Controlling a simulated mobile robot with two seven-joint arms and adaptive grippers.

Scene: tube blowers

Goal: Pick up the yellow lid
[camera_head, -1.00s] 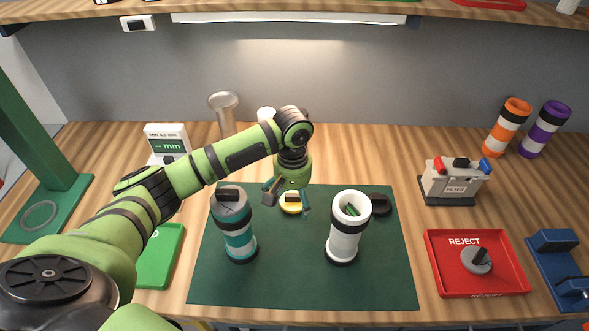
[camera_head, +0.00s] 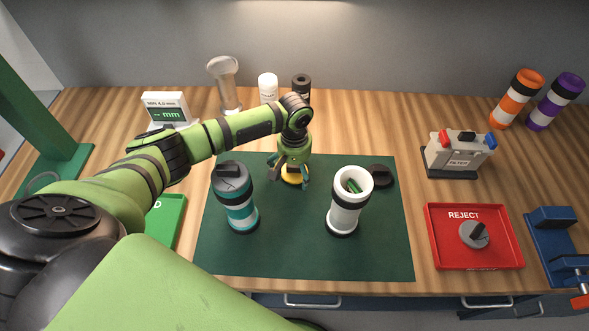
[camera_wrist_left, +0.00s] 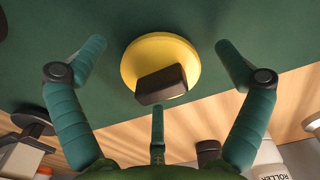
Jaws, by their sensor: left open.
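The yellow lid (camera_head: 293,178) lies on the dark green mat (camera_head: 290,250), between and behind the teal-banded tube and the white tube. In the left wrist view the yellow lid (camera_wrist_left: 158,64) is a round disc with a dark raised grip bar. My left gripper (camera_head: 292,183) points down over the lid. In the left wrist view its fingers (camera_wrist_left: 158,60) are spread wide on both sides of the lid, with a gap to it on each side. Nothing is held. My right gripper is not in view.
The teal-banded tube (camera_head: 236,200) stands left of the lid, the open white tube (camera_head: 346,203) right. A black lid (camera_head: 380,176) lies behind the white tube. A red reject tray (camera_head: 475,240) is at right. A white bottle (camera_head: 268,88) and a dark bottle (camera_head: 301,90) stand behind the arm.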

